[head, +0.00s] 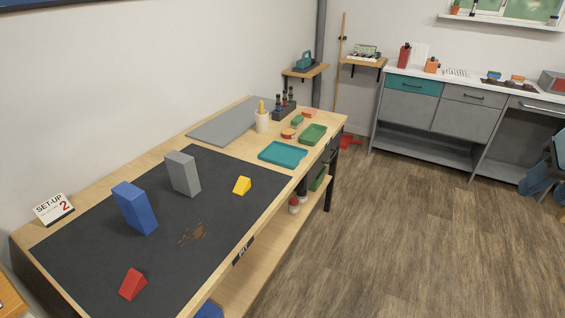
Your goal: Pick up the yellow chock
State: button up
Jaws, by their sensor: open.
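The yellow chock (242,186) is a small wedge lying on the black mat (100,247) on the wooden workbench. It sits near the mat's right end, to the right of an upright grey block (183,173). Nothing touches it and it is fully in view. My gripper does not show in the head view.
An upright blue block (135,208) and a red wedge (133,284) stand on the mat. A brown stain (192,233) marks its middle. The floor right of the bench is clear.

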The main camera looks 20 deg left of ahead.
aim_at(242, 184)
jog(key=u, duration=0.15)
jog(key=i, duration=1)
jog(key=u, duration=0.9)
jog(key=i, duration=0.6)
jog(key=u, duration=0.45)
jog(key=k, duration=0.9)
jog(key=u, duration=0.2)
jog(key=i, duration=0.9)
jog(key=z, duration=0.1)
